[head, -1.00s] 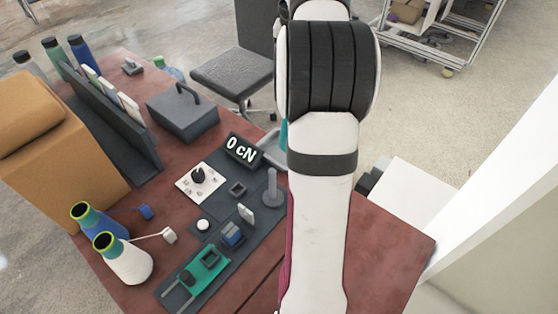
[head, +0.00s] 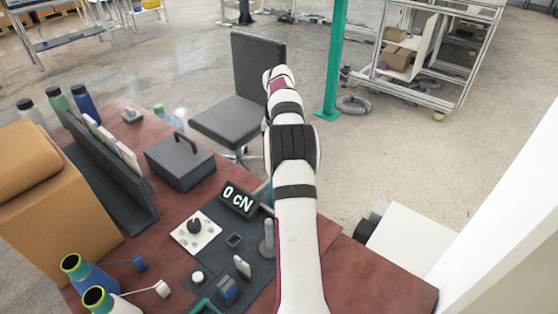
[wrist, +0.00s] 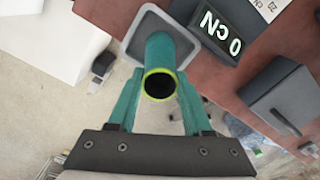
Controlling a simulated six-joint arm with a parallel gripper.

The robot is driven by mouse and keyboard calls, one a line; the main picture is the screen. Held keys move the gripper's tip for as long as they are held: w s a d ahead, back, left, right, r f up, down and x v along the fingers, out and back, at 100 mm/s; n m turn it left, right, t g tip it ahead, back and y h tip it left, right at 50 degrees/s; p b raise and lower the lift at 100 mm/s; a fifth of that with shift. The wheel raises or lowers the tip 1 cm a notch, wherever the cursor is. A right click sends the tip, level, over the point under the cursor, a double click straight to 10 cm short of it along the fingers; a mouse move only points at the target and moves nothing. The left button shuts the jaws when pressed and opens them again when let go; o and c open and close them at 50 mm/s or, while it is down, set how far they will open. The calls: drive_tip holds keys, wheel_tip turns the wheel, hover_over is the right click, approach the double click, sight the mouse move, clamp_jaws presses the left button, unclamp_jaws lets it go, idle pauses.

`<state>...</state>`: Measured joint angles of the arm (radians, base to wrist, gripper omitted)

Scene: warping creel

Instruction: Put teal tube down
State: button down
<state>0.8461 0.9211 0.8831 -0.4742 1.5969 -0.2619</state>
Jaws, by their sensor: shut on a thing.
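The teal tube (wrist: 172,50) is in the wrist view, its open end with a yellow-green rim facing the camera. My gripper (wrist: 158,88) has its two teal fingers on either side of the tube and is shut on it. The tube's far end points at a grey square tray (wrist: 137,47). I cannot tell whether it touches the tray floor. In the head view my arm hides the gripper and most of the tube; a sliver of the tray (head: 266,209) shows beside the arm.
A 0 cN display (head: 238,198) and a grey peg (head: 268,238) stand near the tray on the red-brown table (head: 375,283). A grey box with a handle (head: 180,160) is farther back. Two cones (head: 85,274) stand front left. A chair (head: 240,115) is behind the table.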

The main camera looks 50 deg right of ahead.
drive_tip(key=shift+f, duration=0.35)
drive_tip(key=shift+c, duration=1.6)
unclamp_jaws()
